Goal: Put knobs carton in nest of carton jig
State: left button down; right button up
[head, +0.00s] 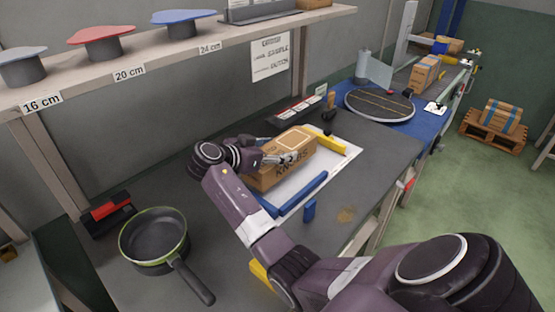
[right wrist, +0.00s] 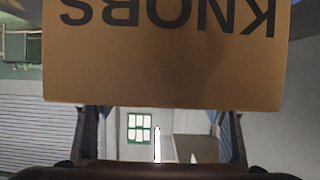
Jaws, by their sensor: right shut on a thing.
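The knobs carton (head: 266,180) is a brown box with KNOBS printed on its side, over the white plate of the carton jig (head: 318,172). The jig has a blue bar (head: 292,195) along its near side and a yellow bar (head: 326,140) at its far right. My right gripper (head: 288,158) is shut on the carton. In the right wrist view the carton (right wrist: 165,70) fills the upper middle, lettering upside down. I cannot tell whether the carton touches the plate; its underside is hidden. My left gripper is not in view.
A green-rimmed pan (head: 153,240) stands on the bench at left, near a red-and-black block (head: 110,208). A small blue block (head: 309,210) lies before the jig. A round dark disc (head: 380,104) is on the blue surface behind. A shelf (head: 120,75) with coloured lids overhangs the back.

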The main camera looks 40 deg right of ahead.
notch_tip(320, 180, down, 4)
jog(key=shift+f, duration=0.1)
jog(key=o, duration=1.3)
jog(key=shift+o, duration=0.2)
jog(key=shift+a, duration=0.1)
jog(key=b+v, duration=0.2)
jog(key=v, duration=0.9)
jog(key=shift+a+r, duration=0.3)
jog(key=shift+a, duration=0.05)
